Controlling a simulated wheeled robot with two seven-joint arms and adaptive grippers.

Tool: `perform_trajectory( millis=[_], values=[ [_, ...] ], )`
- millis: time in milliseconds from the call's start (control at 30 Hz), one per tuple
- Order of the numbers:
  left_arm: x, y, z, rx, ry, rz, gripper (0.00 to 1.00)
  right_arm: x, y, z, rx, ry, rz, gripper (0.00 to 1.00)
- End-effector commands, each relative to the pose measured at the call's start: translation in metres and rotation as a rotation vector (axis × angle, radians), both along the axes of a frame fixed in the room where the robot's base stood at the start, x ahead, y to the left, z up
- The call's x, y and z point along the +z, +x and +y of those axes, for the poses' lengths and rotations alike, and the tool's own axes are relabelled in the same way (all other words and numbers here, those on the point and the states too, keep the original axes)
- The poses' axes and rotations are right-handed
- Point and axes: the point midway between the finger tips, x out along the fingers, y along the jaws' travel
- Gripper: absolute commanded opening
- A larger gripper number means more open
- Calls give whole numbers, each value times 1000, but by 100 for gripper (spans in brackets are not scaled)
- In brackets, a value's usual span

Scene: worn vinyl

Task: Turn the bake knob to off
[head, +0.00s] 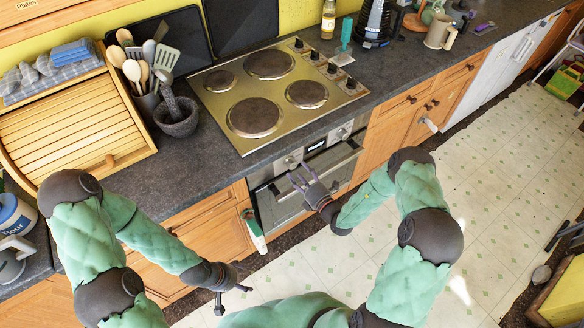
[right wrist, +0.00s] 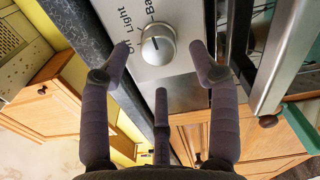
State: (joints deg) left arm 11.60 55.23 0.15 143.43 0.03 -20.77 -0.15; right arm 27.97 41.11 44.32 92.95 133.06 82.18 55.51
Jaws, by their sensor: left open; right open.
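The oven front has a silver knob (head: 290,162) at the left of its control panel and another silver knob (head: 342,133) at the right, with a dark display between them. In the right wrist view a round silver knob (right wrist: 158,45) lies ahead between my spread fingers, with printed words such as "Light" beside it. I cannot read a "bake" label. My right gripper (head: 303,179) is open and empty, in front of the left side of the oven panel, apparently not touching the knob. My left gripper (head: 232,291) is open and empty, low over the floor at left.
The oven door handle (head: 322,173) runs just below the panel, close to my right gripper. A steel hob (head: 276,91) with black knobs lies on the counter above. The tiled floor at right is mostly clear.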

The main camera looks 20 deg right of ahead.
Motion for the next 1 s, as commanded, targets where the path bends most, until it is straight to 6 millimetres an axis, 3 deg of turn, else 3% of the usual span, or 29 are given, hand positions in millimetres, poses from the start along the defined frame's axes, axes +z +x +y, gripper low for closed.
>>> perform_trajectory(
  millis=[100, 300, 667, 700, 900, 1000],
  values=[
    [-5, 0, 0, 0, 0, 0, 78, -1, 19, 8, 3, 0, -2, 61],
    [-9, 0, 0, 0, 0, 0, 78, 0, 38, 14, 1, 0, -1, 61],
    [-9, 0, 0, 0, 0, -1, 78, 0, 43, 16, 0, 0, 0, 61],
    [-9, 0, 0, 0, 0, -1, 78, 0, 43, 16, 0, 0, 0, 59],
    [-9, 0, 0, 0, 0, -1, 78, 0, 42, 16, 1, 0, 0, 5],
    [-9, 0, 0, 0, 0, -1, 78, 0, 42, 16, 2, 0, 2, 5]
  ],
)
